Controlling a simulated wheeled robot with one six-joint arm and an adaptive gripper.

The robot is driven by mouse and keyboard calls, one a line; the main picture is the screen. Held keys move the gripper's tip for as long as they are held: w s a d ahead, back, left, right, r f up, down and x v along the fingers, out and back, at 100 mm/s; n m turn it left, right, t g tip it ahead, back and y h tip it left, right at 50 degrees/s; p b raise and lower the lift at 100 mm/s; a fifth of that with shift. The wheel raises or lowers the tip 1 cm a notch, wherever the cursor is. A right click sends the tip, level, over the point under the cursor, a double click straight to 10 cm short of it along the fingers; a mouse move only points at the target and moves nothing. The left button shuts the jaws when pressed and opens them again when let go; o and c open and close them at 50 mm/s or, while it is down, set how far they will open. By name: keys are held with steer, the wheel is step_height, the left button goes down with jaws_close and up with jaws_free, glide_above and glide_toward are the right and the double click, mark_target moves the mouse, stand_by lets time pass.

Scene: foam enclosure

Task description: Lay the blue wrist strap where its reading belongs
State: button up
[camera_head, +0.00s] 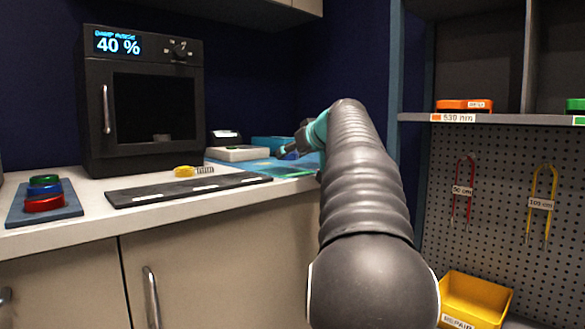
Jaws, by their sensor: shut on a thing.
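My gripper (289,152) is at the back right of the counter, reaching away from me over a blue mat (263,165). It is shut on a small blue thing (285,156), which looks like the blue wrist strap; the arm and fingers hide much of it. A yellow wrist strap with a coiled cord (186,171) lies on the counter behind a long dark board (190,190). The board has several white labels, too small to read. A pale tester (238,153) with a small display unit (225,136) behind it stands left of my gripper.
A black oven (154,118) reading 40 % stands at the back left. Blue, green and red rings (45,190) sit on a blue tray at left. A shelf (500,119) and pegboard with a yellow bin (474,298) stand at right. The labelled board's surface is clear.

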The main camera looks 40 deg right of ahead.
steer(key=shift+f+b, duration=0.3)
steer(key=shift+f, duration=1.3)
steer(key=shift+f, duration=0.15)
steer(key=o, duration=1)
steer(key=shift+r, duration=0.2)
steer(key=v, duration=1.2)
